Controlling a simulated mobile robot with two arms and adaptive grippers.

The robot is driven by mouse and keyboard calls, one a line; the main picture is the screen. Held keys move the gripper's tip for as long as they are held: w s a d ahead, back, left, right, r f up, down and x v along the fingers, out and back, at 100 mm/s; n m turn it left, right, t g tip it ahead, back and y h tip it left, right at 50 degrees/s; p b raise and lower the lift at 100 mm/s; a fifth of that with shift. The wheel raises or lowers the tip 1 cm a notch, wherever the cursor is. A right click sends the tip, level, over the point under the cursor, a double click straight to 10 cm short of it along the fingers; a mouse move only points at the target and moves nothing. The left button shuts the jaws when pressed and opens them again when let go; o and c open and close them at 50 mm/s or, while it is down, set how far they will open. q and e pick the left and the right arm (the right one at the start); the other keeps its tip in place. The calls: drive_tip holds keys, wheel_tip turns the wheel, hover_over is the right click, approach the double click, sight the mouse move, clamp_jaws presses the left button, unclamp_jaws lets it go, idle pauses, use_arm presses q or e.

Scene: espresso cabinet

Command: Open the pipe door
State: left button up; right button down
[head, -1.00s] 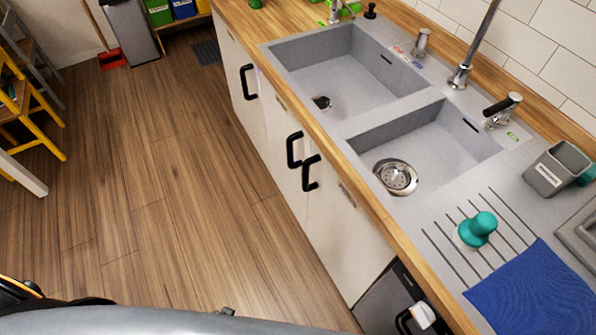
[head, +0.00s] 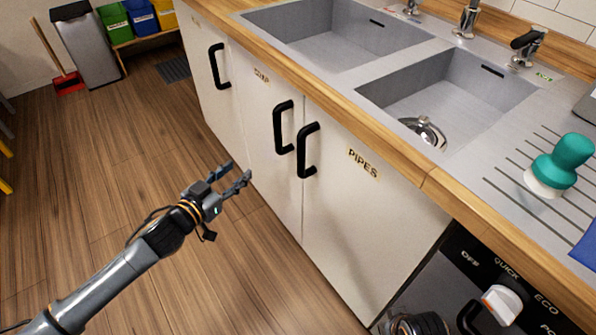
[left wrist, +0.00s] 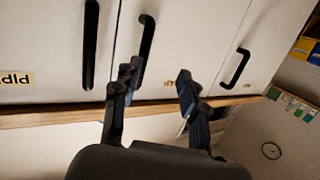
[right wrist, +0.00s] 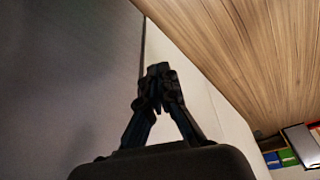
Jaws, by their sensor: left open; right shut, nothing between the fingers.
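The pipe door (head: 350,220) is a white cabinet door under the sink, marked by a PIPES label (head: 363,163). It looks shut. Its black handle (head: 302,155) is upright at the door's left edge; it also shows in the left wrist view (left wrist: 91,45). My left gripper (head: 238,172) is open and empty, in front of the cabinet and left of that handle, apart from it. In the left wrist view, the neighbouring door's handle (left wrist: 146,38) shows beyond the fingertips. My right gripper (right wrist: 158,72) is shut and empty in the right wrist view, near a dark panel and a pale cabinet front.
The neighbouring door's handle (head: 281,128) is close beside the pipe door's handle. A dishwasher (head: 450,275) with a white knob (head: 501,304) stands to the right. The wooden counter edge (head: 385,150) overhangs the doors. The wooden floor (head: 130,190) in front is clear.

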sight(298, 148)
use_arm(q)
drive_tip(key=s+d+r+m+h+b, duration=0.3)
drive_tip(key=s+d+r+h+b, duration=0.15)
drive_tip(key=d+r, duration=0.2)
drive_tip(key=shift+g, duration=0.4)
drive_tip(key=x, duration=0.4)
drive_tip(key=b+x, duration=0.1)
drive_tip(key=x, duration=0.8)
drive_tip(key=shift+s+d+f, duration=0.3)
drive_tip(key=shift+f, duration=0.1)
use_arm(e)
drive_tip(key=r, duration=0.1)
drive_tip(key=s+r, duration=0.1)
drive_tip(key=r, duration=0.1)
drive_tip(key=shift+s+d+r+t, duration=0.1)
drive_tip(key=shift+s+d+t, duration=0.1)
drive_tip(key=shift+s+t, duration=0.1)
use_arm(q)
clamp_jaws()
